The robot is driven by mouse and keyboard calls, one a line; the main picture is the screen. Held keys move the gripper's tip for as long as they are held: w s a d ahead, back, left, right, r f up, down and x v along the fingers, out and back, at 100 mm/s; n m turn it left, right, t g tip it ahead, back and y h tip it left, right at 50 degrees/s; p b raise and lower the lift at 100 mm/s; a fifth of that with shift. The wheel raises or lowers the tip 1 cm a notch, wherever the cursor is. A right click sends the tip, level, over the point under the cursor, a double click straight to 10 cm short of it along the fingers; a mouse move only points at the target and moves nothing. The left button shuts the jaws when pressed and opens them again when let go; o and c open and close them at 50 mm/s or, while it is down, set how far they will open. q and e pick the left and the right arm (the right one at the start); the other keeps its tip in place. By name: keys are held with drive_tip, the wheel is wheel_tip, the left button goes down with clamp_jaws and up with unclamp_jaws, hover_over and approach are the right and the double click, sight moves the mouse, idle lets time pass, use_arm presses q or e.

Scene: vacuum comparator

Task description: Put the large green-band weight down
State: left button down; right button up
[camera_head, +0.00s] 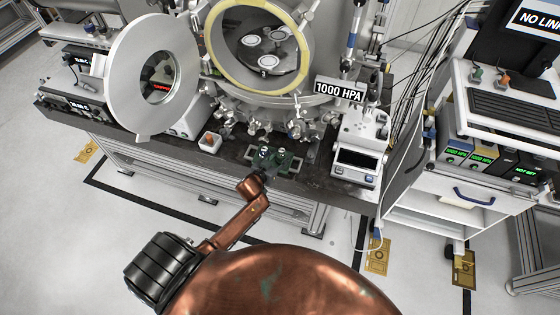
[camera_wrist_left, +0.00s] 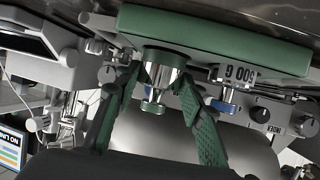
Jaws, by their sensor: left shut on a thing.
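The large green-band weight (camera_wrist_left: 168,76) is a silver knobbed cylinder with a green ring at its base. In the left wrist view, which is upside down, it stands between the two green fingers of my left gripper (camera_wrist_left: 160,82), which is shut on it. Its base meets the green pad (camera_wrist_left: 215,40) in the picture; I cannot tell whether it bears on it. In the head view my left gripper (camera_head: 263,169) reaches the green pad (camera_head: 286,166) at the bench's front edge, partly hiding it. My right gripper is not in view.
A small white box (camera_head: 209,142) is left of the pad. A white instrument (camera_head: 358,158) stands to the right. The open vacuum chamber (camera_head: 262,50) is behind.

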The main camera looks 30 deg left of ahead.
use_arm(q)
drive_tip(key=shift+f, duration=0.9)
drive_tip(key=shift+s, duration=0.1)
drive_tip(key=shift+f, duration=0.1)
